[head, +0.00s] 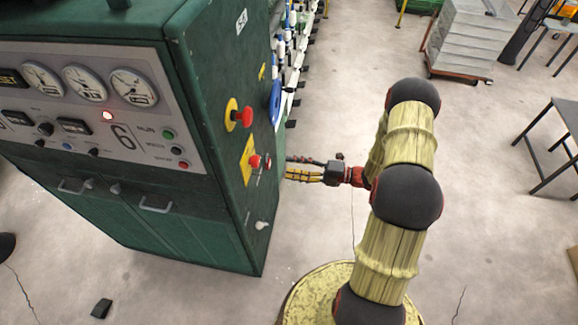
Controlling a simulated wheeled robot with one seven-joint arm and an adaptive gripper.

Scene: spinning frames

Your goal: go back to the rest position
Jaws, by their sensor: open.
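My gripper (290,168) is at the end of my arm, left of the arm's joints in the head view. Its fingers are open, with one above the other, and point left toward the side face of the green machine cabinet (215,120). Nothing shows between the fingers. The fingertips are close to the cabinet's side edge, near a red button (255,161) on a yellow plate. I cannot tell whether they touch anything.
The cabinet front has gauges (85,83) and handles. A red knob (243,117) sticks out from its side. Spinning frames with bobbins (290,50) run behind it. A grey metal cart (465,40) and a dark table (568,120) stand at right. The floor between is clear.

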